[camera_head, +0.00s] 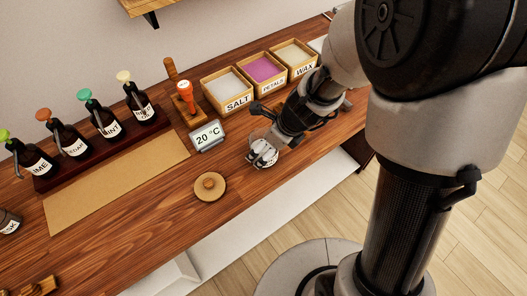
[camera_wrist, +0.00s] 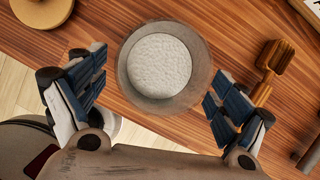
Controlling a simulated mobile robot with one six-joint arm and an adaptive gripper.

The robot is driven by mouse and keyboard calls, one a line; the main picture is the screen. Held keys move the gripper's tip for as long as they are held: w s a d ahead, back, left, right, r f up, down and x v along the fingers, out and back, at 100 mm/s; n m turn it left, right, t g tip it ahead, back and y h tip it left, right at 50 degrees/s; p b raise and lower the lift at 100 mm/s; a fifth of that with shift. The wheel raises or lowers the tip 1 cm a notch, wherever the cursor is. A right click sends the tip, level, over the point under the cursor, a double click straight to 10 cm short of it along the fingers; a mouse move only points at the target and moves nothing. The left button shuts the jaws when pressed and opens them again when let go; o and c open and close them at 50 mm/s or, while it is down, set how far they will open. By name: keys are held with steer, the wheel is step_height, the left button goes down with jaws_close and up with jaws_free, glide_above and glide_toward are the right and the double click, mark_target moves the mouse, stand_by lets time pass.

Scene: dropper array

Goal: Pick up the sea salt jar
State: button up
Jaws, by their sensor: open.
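The jar (camera_wrist: 160,65) is round clear glass, open at the top, and holds white grains like salt. I cannot read a label on it. In the head view the jar (camera_head: 262,156) stands on the wooden counter, partly hidden by my gripper (camera_head: 280,134). In the wrist view my gripper (camera_wrist: 152,90) is open and empty. Its two fingers are spread on the left and right of the jar, with visible gaps on both sides. A round wooden lid with a knob (camera_head: 209,186) lies on the counter left of the jar.
A wooden scoop (camera_wrist: 266,75) lies right of the jar. A 20 °C display (camera_head: 207,136) stands behind it. Wooden boxes marked SALT (camera_head: 236,104), PETALS and WAX (camera_head: 304,72) stand farther back. Several dropper bottles (camera_head: 104,120) stand in a rack at left. The counter's front edge is close.

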steer(key=b+x, duration=0.1)
steer(key=x, duration=0.2)
steer(key=shift+w+a+f+b, duration=0.1)
steer(key=shift+f+b, duration=0.2)
steer(key=shift+b, duration=0.05)
steer(key=shift+r, duration=0.15)
steer(key=shift+c, duration=0.5)
steer(key=c, duration=1.3)
steer(key=shift+c, duration=0.3)
steer(key=shift+r, duration=0.1)
